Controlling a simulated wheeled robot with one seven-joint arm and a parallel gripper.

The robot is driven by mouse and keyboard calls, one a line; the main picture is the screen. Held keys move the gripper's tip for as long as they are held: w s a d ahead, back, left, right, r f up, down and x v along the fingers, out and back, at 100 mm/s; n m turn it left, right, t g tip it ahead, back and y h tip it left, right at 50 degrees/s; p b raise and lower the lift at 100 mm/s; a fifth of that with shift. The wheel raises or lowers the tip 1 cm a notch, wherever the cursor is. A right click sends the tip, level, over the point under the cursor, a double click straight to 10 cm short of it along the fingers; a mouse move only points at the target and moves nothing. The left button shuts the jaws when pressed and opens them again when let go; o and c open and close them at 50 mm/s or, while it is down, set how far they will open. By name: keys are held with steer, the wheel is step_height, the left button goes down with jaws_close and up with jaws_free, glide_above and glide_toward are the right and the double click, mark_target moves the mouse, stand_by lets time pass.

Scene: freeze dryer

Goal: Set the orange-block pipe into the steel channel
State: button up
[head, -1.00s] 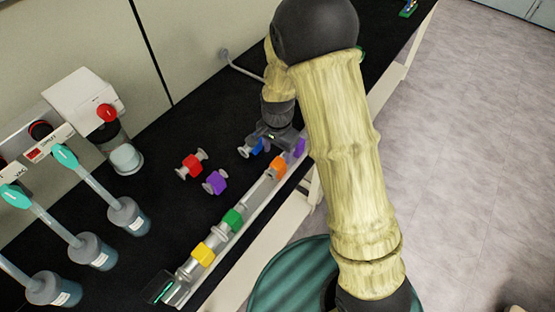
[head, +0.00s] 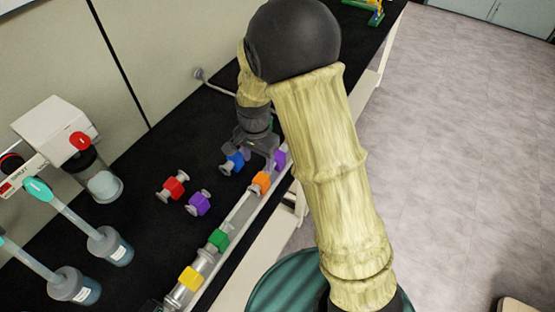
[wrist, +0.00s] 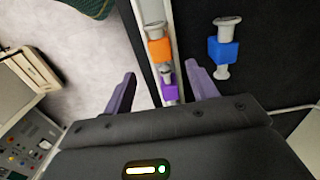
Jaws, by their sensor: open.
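The orange-block pipe (head: 261,182) lies in line in the steel channel (head: 241,213), between the green-block pipe (head: 219,239) and a purple-block pipe (head: 279,160). The wrist view shows the orange block (wrist: 160,50) with the purple block (wrist: 168,90) nearer to me. Whether the orange one is fully seated I cannot tell. My gripper (head: 262,150) is over the far end of the channel. Its two fingers are apart and empty in the wrist view (wrist: 162,70), one on each side of the channel line. The gripper partly covers the channel's far end.
A blue-block pipe (head: 232,161) lies on the black bench beside the channel. A red-block pipe (head: 173,187) and another purple-block pipe (head: 199,203) lie farther left. A yellow-block pipe (head: 190,278) is in the channel's near end. Flasks (head: 110,246) stand at left.

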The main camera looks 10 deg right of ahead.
steer(key=s+d+r+n+t, duration=0.2)
steer(key=s+d+r+n, duration=0.5)
steer(key=s+d, duration=0.5)
steer(key=shift+s+d+r+n+t, duration=0.25)
steer(key=shift+d+r+n+t, duration=0.05)
steer(key=shift+d+r, duration=0.45)
steer(key=shift+o, duration=0.4)
